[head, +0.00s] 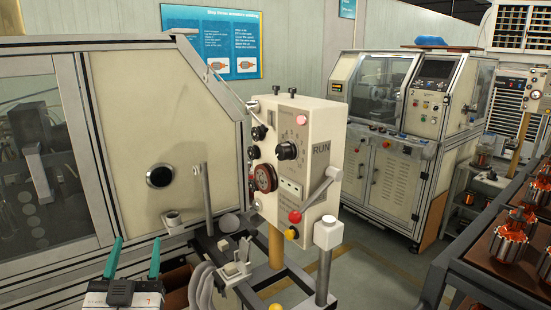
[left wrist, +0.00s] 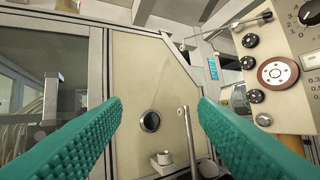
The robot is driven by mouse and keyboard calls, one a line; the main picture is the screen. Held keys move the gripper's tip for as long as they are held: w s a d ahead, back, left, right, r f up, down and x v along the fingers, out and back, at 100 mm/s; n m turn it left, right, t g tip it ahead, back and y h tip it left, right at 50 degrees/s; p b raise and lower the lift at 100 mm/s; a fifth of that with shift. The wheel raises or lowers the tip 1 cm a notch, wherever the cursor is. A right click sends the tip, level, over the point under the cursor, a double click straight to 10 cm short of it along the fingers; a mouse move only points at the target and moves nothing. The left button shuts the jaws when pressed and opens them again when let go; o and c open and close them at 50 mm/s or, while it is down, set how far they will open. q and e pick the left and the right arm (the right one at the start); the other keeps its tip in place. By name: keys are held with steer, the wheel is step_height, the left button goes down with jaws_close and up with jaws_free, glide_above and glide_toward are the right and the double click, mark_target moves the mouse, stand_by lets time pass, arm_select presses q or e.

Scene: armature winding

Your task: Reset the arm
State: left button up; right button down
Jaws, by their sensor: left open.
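My left gripper (head: 135,250) is at the lower left of the head view, its two green fingers pointing up and spread apart. It is open with nothing between the fingers. In the left wrist view the open fingers (left wrist: 158,102) frame the cream machine panel with a round dark port (left wrist: 149,121), which lies beyond them. The cream control box (head: 300,150) marked RUN stands to the right of the gripper, apart from it. My right gripper does not show.
A large cream machine (head: 160,120) fills the left side. A thin upright post (head: 206,198) and a small fixture (head: 236,262) stand between the gripper and the control box. Copper-wound armatures (head: 510,238) stand on a rack at right. Another machine (head: 405,130) stands behind.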

arm_select(q)
steer(key=s+a+f+n+g, duration=0.1)
steer(key=s+f+g, duration=0.3)
steer(key=f, duration=0.6)
steer(key=s+a+f+g, duration=0.1)
steer(key=s+f+g, duration=0.3)
steer(key=f, duration=0.5)
steer(key=s+d+f+m+g+h, duration=0.2)
steer(key=s+d+f+g, duration=0.1)
steer(key=s+f+g, duration=0.5)
steer(key=s+d+f+m+g+h, duration=0.1)
steer(key=s+d+f+g, duration=0.2)
steer(key=s+f, duration=0.45)
step_height(320, 180, down, 24)
steer(key=s+g, duration=0.2)
steer(key=s+a+f, duration=0.3)
steer(key=s+f, duration=1.3)
steer(key=shift+s+f+m+g, duration=0.2)
steer(key=shift+s+m+g, duration=0.1)
steer(key=shift+s+g, duration=0.1)
steer(key=shift+c, duration=0.5)
